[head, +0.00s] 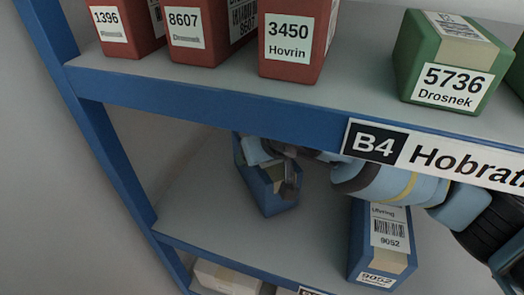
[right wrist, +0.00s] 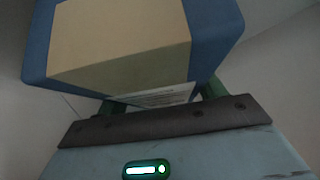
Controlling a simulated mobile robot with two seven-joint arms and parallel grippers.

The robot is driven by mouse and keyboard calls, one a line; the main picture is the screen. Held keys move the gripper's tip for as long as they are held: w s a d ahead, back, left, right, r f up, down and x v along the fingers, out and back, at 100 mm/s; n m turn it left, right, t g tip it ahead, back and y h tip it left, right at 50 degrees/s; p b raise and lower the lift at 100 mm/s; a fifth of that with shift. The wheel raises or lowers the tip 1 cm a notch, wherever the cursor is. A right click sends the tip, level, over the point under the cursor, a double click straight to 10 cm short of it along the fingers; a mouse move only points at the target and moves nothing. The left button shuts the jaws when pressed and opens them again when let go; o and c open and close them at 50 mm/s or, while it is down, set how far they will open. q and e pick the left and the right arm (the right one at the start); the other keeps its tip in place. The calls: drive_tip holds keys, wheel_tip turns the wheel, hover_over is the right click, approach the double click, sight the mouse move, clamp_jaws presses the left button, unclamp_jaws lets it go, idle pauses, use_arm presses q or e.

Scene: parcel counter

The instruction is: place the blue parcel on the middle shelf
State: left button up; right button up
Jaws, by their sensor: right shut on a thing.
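A blue parcel (head: 259,191) is over the left part of the middle shelf (head: 205,220), below the upper shelf's blue front edge. My right gripper (head: 288,180) is shut on this parcel, with its arm coming in from the right. In the right wrist view, the blue parcel (right wrist: 210,45) with a tan panel fills the space ahead of the gripper (right wrist: 160,97), green fingers partly hidden at its near side. Whether the parcel's underside touches the shelf is hard to tell. Its top is partly hidden by the upper shelf edge. My left gripper is not in view.
Another blue parcel, 9052 (head: 359,245), stands right on the middle shelf, under my arm. Red parcels (head: 290,40) and a green parcel (head: 445,60) stand on the upper shelf. A pale parcel (head: 225,278) is below. Shelf room shows between the blue parcels.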

sight(264, 180)
drive_tip(key=o, duration=1.5)
drive_tip(key=shift+f, duration=0.15)
drive_tip(key=shift+r, duration=0.25)
drive_tip(key=shift+s+d+r, duration=0.15)
drive_tip(key=shift+s+r, duration=0.05)
drive_tip(key=shift+r, duration=0.1)
drive_tip(key=s+d, duration=0.2)
drive_tip(key=s, duration=0.1)
drive_tip(key=s+d, duration=0.1)
drive_tip(key=s, duration=0.3)
drive_tip(key=s+d+b, duration=0.1)
drive_tip(key=s+d, duration=0.1)
drive_tip(key=s, duration=0.2)
drive_tip(key=shift+d+r, duration=0.1)
drive_tip(key=shift+d, duration=0.2)
